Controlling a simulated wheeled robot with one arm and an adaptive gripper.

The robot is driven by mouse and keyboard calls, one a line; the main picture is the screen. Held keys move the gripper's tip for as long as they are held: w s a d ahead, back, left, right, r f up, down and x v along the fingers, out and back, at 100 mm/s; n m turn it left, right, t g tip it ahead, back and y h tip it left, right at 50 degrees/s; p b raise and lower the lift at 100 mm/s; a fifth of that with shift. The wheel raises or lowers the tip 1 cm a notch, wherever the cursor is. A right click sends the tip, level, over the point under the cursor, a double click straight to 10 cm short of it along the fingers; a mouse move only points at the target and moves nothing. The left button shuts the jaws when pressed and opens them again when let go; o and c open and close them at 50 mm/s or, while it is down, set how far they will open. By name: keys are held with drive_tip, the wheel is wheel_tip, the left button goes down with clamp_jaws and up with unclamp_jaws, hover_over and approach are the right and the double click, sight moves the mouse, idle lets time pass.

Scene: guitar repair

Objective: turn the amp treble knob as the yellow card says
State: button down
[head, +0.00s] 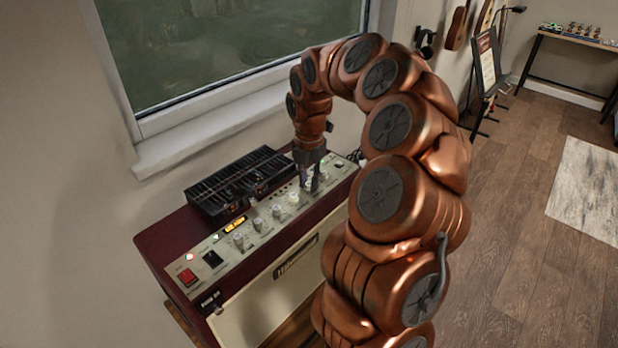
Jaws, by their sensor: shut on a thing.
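The amp (165,240) is a dark red cabinet with a cream front below a window. Its pale top panel (207,275) carries a row of light knobs, such as this knob (276,210). My gripper (311,188) points down at the panel's right half, its dark fingers shut around one of the knobs in the row. The fingers hide most of that knob, and its label and pointer cannot be read. I cannot tell from the lettering which knob is the treble one. I cannot make out a yellow card in this view.
A black slotted box (225,185) lies on the amp's back edge, close behind the knobs. A red switch (187,277) and a small amber display (235,224) are on the panel's left. The window sill (215,125) is behind. Open wooden floor (500,240) lies to the right.

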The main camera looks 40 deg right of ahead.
sight(309, 183)
drive_tip(key=shift+r, duration=0.1)
idle(0.5)
drive_tip(key=c, duration=1)
unclamp_jaws()
drive_tip(key=shift+c, duration=0.2)
wheel_tip(309, 183, up, 12)
